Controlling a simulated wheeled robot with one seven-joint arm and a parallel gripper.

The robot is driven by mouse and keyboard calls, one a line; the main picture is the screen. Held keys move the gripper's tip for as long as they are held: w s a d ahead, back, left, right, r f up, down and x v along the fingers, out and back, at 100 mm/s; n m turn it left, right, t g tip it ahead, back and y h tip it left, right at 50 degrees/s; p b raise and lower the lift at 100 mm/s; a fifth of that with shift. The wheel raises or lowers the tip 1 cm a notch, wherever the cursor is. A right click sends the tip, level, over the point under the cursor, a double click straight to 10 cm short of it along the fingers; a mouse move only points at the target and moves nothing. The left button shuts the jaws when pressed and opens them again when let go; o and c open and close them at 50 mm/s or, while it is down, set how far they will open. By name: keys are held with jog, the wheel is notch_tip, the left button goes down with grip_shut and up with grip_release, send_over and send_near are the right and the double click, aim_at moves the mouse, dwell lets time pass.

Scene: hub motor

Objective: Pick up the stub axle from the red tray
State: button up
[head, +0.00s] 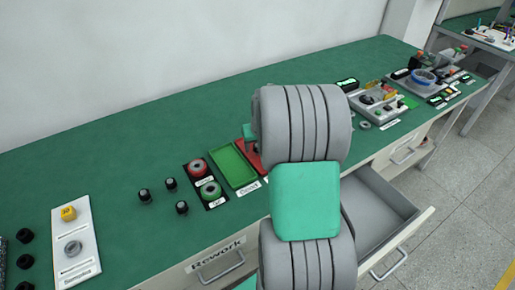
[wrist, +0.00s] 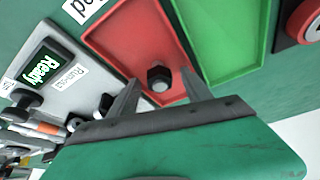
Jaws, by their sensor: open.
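The stub axle (wrist: 159,76), a dark hex-shaped piece with a pale round end, is in the red tray (wrist: 118,38) in the wrist view. My gripper (wrist: 160,84) is open, with one finger on each side of the axle in the picture. Whether the fingers touch the axle, or how far above it they are, I cannot tell. In the head view my grey arm hides the axle and most of the red tray (head: 246,149).
An empty green tray (head: 232,165) lies beside the red one. A red button (head: 199,167) and a green button (head: 211,190) stand to its left, with several black knobs. A grey device with a "Ready" display (wrist: 43,68) is near my gripper. A drawer (head: 378,222) stands open.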

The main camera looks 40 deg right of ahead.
jog(key=shift+c, duration=0.3)
grip_shut()
dwell(0.3)
